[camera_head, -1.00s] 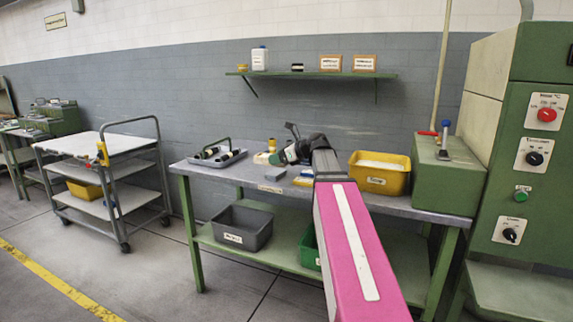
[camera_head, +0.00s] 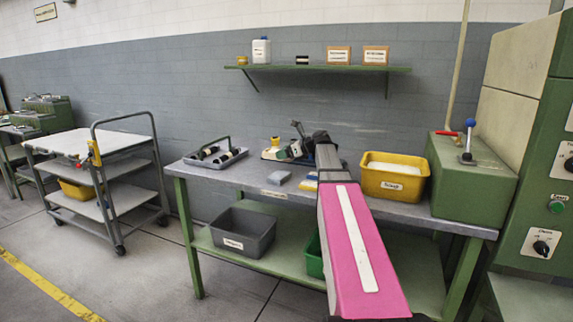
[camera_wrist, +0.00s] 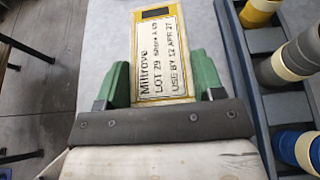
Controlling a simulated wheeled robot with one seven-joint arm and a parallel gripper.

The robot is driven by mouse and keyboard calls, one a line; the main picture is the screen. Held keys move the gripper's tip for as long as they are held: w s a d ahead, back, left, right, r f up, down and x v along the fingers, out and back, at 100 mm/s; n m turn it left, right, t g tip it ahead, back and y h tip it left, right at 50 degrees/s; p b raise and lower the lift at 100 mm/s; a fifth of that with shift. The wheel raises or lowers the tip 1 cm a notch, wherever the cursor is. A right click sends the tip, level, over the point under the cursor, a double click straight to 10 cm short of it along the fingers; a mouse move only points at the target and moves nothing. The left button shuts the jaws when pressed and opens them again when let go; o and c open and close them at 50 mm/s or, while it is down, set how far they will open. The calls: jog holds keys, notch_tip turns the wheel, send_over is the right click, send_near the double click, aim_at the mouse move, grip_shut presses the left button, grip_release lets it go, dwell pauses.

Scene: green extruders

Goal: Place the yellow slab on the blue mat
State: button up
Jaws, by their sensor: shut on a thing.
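The yellow slab (camera_wrist: 188,45) carries a white printed label and lies between the green fingers of my gripper (camera_wrist: 163,85) in the wrist view. In the head view the slab (camera_head: 270,154) shows small, left of my gripper (camera_head: 286,152), over the back of the workbench. My gripper is shut on it; I cannot tell whether the slab touches the bench. I cannot tell if this is the blue mat.
A blue-grey rack (camera_wrist: 252,92) with several banded cylinders is close right of my gripper. The bench front left is clear.

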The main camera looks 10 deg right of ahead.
jog(key=shift+w+d+f, duration=0.35)
jog(key=shift+w+f, duration=0.05)
jog(key=shift+w, duration=0.2)
jog(key=shift+w+d+f, duration=0.35)
jog(key=shift+w, duration=0.2)
jog(key=shift+f, duration=2.05)
jog(key=shift+f, duration=0.1)
jog(key=o, duration=1.2)
jog(key=shift+c, duration=0.2)
